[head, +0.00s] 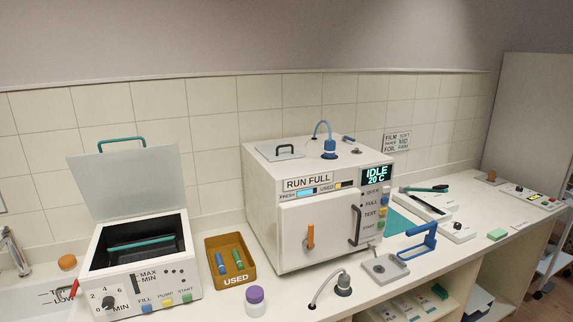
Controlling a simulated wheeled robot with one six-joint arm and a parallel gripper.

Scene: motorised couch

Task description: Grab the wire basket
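An open-topped white bath unit (149,292) stands at the left of the counter in the head view, its pale lid (125,182) raised with a green handle on top. Inside its dark tank, a teal bar (141,243) runs across. It looks like the handle of the wire basket, but the mesh is too dark to make out. Most of the tank's inside is hidden in shadow behind the front wall. My gripper is not in view.
A mustard tray (240,280) marked USED holds a blue and a green item. A purple-capped jar (255,298) stands in front. A large white machine (325,212) reading IDLE fills the middle. A sink (30,285) and an orange-topped item (67,262) lie left.

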